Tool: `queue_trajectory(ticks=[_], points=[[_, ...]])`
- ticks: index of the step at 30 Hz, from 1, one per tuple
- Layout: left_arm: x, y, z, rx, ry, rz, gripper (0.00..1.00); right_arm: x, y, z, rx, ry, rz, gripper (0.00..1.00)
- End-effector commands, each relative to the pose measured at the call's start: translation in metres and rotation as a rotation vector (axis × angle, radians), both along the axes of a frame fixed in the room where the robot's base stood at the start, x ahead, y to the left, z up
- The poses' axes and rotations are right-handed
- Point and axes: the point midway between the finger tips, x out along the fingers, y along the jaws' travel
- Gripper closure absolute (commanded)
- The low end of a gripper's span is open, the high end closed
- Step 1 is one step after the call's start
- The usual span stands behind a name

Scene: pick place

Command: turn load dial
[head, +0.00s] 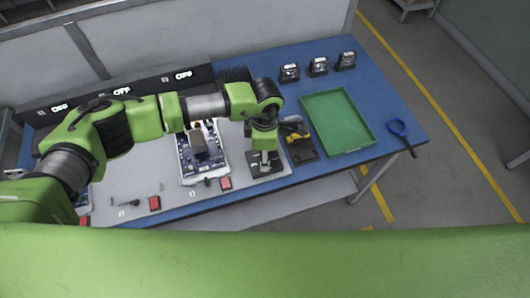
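My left arm comes in from the left and bends down at the wrist. Its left gripper (265,158) points down over a small dark base (257,170) on the grey work mat, right of a circuit board unit (201,150). The fingers are small and dark against the base, so I cannot tell whether they are open, shut or touching it. No load dial can be made out clearly; the gripper and wrist cover part of that area. My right gripper is not in view.
A dark holder with a yellow-handled tool (293,138) stands close to the gripper. Several black devices (318,66) line the back edge. Dark panels labelled OFF (122,91) stand behind.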

Motion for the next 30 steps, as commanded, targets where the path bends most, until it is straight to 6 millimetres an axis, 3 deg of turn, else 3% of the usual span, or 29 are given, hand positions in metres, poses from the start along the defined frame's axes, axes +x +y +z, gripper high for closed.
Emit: queue_trajectory(ticks=[1, 5, 6, 19, 30], points=[[0.0, 0.0, 0.0, 0.0, 0.0, 0.0, 0.6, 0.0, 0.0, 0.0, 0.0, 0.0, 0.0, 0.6], [0.0, 0.0, 0.0, 0.0, 0.0, 0.0, 0.94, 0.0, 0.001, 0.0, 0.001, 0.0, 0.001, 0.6], [0.0, 0.0, 0.0, 0.0, 0.0, 0.0, 0.98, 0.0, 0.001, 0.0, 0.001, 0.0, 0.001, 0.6], [0.0, 0.0, -0.001, 0.0, -0.001, 0.063, 0.98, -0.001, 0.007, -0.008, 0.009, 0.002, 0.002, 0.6], [0.001, -0.001, -0.003, -0.002, -0.001, 0.345, 0.98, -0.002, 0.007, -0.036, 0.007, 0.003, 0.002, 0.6]])
